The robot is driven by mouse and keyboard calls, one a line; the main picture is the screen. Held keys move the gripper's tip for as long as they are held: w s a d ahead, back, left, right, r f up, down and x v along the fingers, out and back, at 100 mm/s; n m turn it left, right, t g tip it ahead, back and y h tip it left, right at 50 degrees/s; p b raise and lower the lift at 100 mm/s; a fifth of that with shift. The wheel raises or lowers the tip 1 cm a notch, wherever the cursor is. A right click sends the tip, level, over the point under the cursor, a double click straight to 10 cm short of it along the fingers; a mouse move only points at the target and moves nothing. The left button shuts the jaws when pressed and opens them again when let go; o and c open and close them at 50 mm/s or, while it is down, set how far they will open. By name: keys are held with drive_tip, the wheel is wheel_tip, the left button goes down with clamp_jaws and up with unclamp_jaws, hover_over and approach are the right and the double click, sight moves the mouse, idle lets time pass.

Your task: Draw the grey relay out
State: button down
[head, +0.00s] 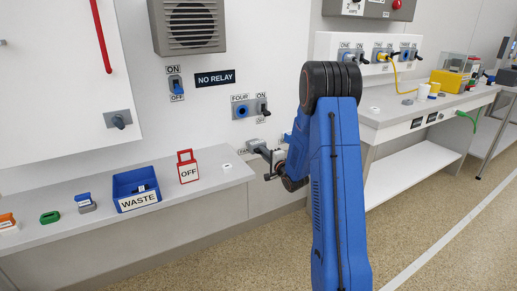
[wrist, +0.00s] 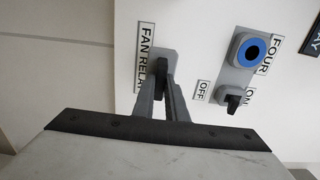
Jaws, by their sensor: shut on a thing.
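My gripper (wrist: 161,78) is shut on a small dark grey piece, the grey relay (wrist: 161,65), in front of a grey plate beside the sideways FAN RELAY label (wrist: 144,55) in the wrist view. The fingers hide much of it, and I cannot tell how deep it sits in the plate. In the head view my gripper (head: 268,160) reaches to the wall just above the shelf's right end. The grey fitting (head: 257,146) there is small and partly covered by my arm.
Panel FOUR has a blue round socket (head: 242,111) and a black switch (head: 263,108), close right of my gripper in the wrist view. The shelf (head: 225,182) holds a blue WASTE bin (head: 135,183), a red-framed OFF sign (head: 188,170) and small coloured blocks. A second bench stands right.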

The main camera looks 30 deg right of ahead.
drive_tip(key=shift+s, duration=0.45)
idle(0.3)
drive_tip(key=shift+s+d, duration=0.1)
drive_tip(key=shift+s, duration=1.4)
